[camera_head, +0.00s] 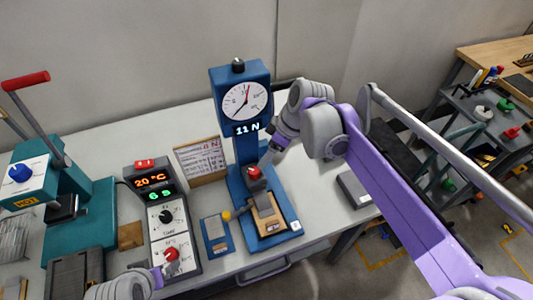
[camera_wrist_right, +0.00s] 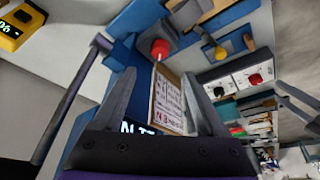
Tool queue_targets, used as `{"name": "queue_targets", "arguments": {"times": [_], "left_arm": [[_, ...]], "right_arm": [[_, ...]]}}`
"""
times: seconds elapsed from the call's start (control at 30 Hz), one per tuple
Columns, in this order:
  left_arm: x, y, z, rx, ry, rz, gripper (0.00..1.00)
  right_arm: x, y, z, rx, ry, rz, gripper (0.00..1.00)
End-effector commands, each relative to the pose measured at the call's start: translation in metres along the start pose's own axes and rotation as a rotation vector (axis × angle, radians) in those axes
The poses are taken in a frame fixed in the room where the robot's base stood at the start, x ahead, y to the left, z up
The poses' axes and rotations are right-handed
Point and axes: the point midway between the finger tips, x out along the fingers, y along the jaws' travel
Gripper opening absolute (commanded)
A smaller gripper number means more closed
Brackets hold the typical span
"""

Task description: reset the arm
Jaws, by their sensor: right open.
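My right arm comes in from the right, and its gripper (camera_head: 268,158) is beside the column of the blue force tester (camera_head: 242,185). In the right wrist view the two fingers (camera_wrist_right: 157,95) stand apart with nothing between them; the tester's red knob (camera_wrist_right: 160,49) and a printed card (camera_wrist_right: 170,100) lie beyond. The red knob (camera_head: 254,172) is just below this gripper in the head view. My left gripper (camera_head: 168,270) is low at the bottom left, close to the red dial (camera_head: 171,253) of the control box; its jaw gap is unclear.
The control box (camera_head: 160,215) shows 20 °C. A teal press (camera_head: 85,215) with a red-handled lever stands at the left. A grey block (camera_head: 354,189) sits at the table's right; a tool cart (camera_head: 480,140) stands farther right.

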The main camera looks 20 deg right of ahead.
Motion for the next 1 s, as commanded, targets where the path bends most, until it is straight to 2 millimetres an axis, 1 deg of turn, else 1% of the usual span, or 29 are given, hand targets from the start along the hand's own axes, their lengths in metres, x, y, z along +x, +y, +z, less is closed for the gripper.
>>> {"name": "queue_targets", "arguments": {"times": [0.37,0.47,0.57,0.67,0.7,0.8,0.9,1.0], "left_arm": [[0.000,0.000,0.000,0.000,0.000,0.000,1.00],[0.000,0.000,0.000,0.000,0.000,0.000,1.00],[-0.001,0.000,0.000,0.000,0.000,0.000,1.00],[-0.001,0.000,-0.001,0.000,0.001,0.000,1.00],[-0.001,0.000,-0.001,0.000,0.001,0.000,1.00],[-0.002,0.000,-0.002,0.000,0.001,0.000,1.00],[-0.002,0.000,-0.002,0.000,0.002,0.000,1.00],[-0.003,0.000,-0.002,0.000,0.002,0.000,1.00]], "right_arm": [[0.001,0.000,0.000,0.001,0.000,0.000,0.74],[0.000,-0.006,0.005,0.026,-0.005,0.011,0.74],[0.001,-0.023,0.021,0.110,-0.017,0.049,0.74],[0.004,-0.049,0.048,0.251,-0.026,0.113,0.74],[0.007,-0.059,0.061,0.312,-0.025,0.143,0.74],[0.015,-0.083,0.093,0.462,-0.010,0.217,0.74],[0.024,-0.101,0.120,0.589,0.017,0.277,0.74],[0.031,-0.113,0.140,0.682,0.046,0.318,0.74]]}}
